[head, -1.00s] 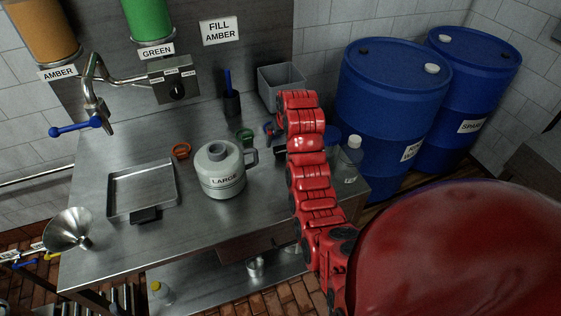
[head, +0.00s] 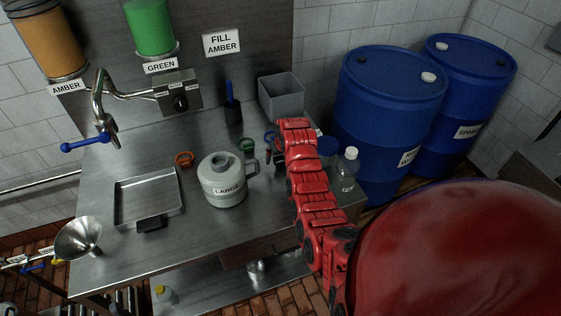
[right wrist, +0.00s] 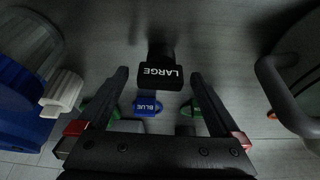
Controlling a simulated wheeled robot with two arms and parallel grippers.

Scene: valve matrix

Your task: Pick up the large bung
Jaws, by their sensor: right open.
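The large bung (right wrist: 160,75) is a black block with white LARGE lettering and a dark stem, seen in the right wrist view. My right gripper (right wrist: 159,80) is open, with one finger on each side of the bung in the picture and a gap on both sides. In the head view the gripper is a small dark shape (head: 276,157) below the end of my red right arm, mostly hidden by it. The bung cannot be made out clearly there. My left gripper is not in view.
A grey LARGE jug (head: 222,182) stands left of my right arm. A blue BLUE tag (right wrist: 147,106) lies near the bung. A clear bottle (head: 346,170) and blue drums (head: 388,110) stand right. A shallow tray (head: 150,181) lies left; a grey bin (head: 282,97) stands behind.

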